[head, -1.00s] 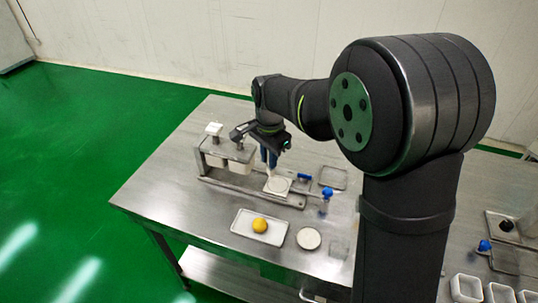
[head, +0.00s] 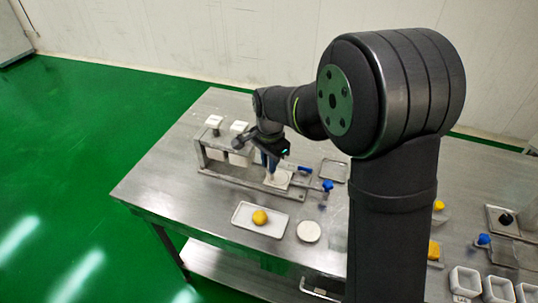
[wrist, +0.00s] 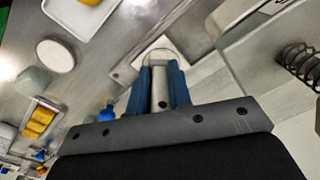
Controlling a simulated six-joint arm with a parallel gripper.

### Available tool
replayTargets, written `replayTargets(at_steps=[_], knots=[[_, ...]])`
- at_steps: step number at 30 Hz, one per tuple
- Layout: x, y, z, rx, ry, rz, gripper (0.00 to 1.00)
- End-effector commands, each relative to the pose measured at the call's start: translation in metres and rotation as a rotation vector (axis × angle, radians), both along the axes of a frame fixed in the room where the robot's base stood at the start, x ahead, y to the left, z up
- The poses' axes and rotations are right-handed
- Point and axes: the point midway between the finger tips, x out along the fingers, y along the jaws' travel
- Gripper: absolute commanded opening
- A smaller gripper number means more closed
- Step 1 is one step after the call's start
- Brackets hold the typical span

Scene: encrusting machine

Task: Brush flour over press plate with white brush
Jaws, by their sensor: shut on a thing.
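My gripper (head: 268,168) is over the press plate (head: 282,183) at the right part of the press machine on the steel table. In the wrist view, its blue fingers (wrist: 160,88) are shut on the pale handle of the white brush (wrist: 160,92). The brush's far end points at the light square plate (wrist: 170,47), with a thin round outline around the tip. I cannot tell whether the bristles touch the plate. In the head view the brush is mostly hidden by the fingers. Flour is hard to make out on the pale plate.
The press frame with white blocks (head: 215,152) stands left of my gripper; a spring (wrist: 300,62) shows close by. A blue knob (head: 327,186) is to the right. In front are a white tray (head: 241,225) with a yellow ball (head: 260,217) and a round white dish (head: 308,232).

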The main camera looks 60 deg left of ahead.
Motion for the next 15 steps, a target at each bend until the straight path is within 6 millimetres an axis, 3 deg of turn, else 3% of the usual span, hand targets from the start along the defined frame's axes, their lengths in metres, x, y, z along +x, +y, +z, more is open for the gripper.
replayTargets(at_steps=[6,15], knots=[[0.002,0.002,-0.022,-0.001,0.001,-0.001,0.00],[0.022,0.022,-0.022,0.000,0.000,-0.001,0.00]])
